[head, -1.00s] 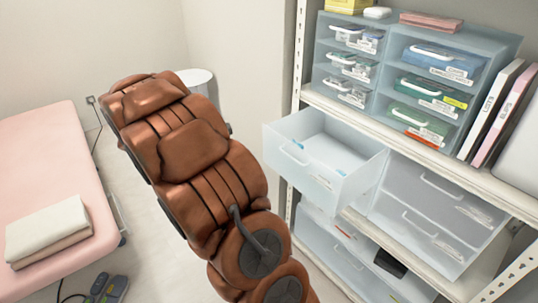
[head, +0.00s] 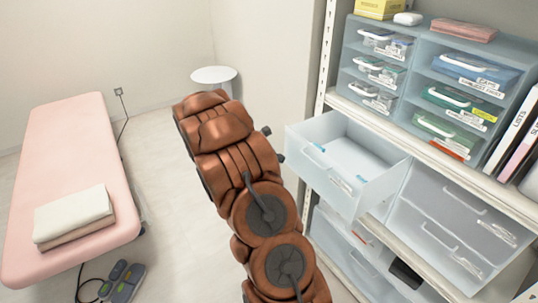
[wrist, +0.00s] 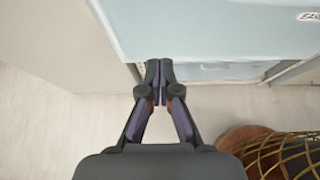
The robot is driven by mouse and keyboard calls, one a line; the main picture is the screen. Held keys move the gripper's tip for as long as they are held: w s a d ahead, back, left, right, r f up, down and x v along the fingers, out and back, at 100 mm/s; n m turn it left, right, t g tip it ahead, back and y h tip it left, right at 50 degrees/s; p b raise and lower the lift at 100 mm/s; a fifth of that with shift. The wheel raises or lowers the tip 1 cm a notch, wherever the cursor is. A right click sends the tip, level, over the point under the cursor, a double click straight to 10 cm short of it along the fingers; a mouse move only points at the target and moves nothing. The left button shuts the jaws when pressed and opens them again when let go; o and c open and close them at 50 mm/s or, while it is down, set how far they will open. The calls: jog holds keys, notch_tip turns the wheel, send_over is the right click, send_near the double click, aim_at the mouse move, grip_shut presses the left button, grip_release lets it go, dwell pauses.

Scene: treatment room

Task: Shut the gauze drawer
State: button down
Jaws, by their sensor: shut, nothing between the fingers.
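One pale translucent drawer (head: 345,172) is pulled out of the shelf unit in the head view. It has a bar handle and a label on its front, too small to read, and small blue-marked items inside. I take it as the gauze drawer. My gripper is hidden behind my copper-coloured arm in the head view. In the wrist view my gripper (wrist: 160,68) is shut and empty. Its tips are at the lower edge of a pale blue panel (wrist: 215,28), which looks like the open drawer; I cannot tell whether they touch.
Small labelled drawers (head: 465,85) stand on the shelf above, and closed drawers (head: 445,220) are to the right. A pink treatment bed (head: 75,150) with folded towels (head: 75,215) is at left. A round white table (head: 213,75) stands at the back.

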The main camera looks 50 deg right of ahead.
aim_at(296, 155)
jog(key=shift+s+d+f+p, duration=0.1)
jog(key=shift+s+d+p, duration=0.15)
jog(key=shift+d, duration=0.65)
jog(key=shift+s+d+f+p, duration=0.15)
jog(key=shift+s+d+p, duration=0.15)
jog(key=shift+d, duration=0.55)
jog(key=shift+s+d+f+p, duration=0.1)
jog(key=shift+s+d+p, duration=0.15)
jog(key=shift+d, duration=0.65)
